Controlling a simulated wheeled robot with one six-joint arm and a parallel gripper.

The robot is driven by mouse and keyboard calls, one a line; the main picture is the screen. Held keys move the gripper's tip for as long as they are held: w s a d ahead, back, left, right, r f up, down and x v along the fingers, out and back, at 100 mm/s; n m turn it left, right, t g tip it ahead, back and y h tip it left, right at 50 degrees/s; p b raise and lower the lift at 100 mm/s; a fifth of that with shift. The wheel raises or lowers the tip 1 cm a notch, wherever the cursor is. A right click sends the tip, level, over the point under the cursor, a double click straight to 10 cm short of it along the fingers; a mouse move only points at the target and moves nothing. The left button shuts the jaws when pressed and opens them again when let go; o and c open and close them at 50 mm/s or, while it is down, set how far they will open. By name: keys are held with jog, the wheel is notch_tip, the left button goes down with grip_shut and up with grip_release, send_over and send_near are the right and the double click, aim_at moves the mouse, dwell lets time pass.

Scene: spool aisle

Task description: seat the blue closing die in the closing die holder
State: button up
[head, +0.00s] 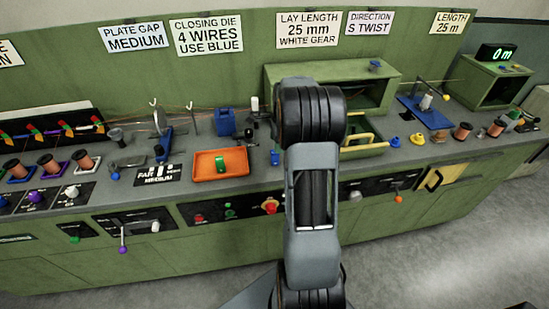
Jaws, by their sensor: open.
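A sign reading "CLOSING DIE 4 WIRES USE BLUE" (207,34) is on the back panel. A small blue piece (395,142) sits on the bench right of my arm, beside a yellow piece (417,139); it may be the blue closing die, but it is too small to be sure. A blue block (224,122) stands at the back, left of my arm. I cannot tell which fixture is the closing die holder; my arm hides part of the bench. My gripper does not show; only arm links stand in the middle of the view.
An orange tray (199,177) holding a green piece (220,163) lies left of my arm. A green open-fronted housing (385,74) stands behind my arm. Copper spools (86,161) stand at the left, others at the right (462,131). Knobs and levers line the bench front.

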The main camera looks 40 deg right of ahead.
aim_at(275, 157)
jog(key=shift+w+a+f+p, duration=0.1)
jog(key=shift+a+f+p, duration=0.05)
jog(key=shift+f, duration=0.85)
jog(key=shift+w+a+f+p, duration=0.15)
jog(key=shift+f, duration=0.8)
jog(key=shift+w+a+f+p, duration=0.1)
jog(key=shift+a+f+p, duration=0.05)
jog(key=shift+f, duration=0.85)
jog(key=c, duration=1.1)
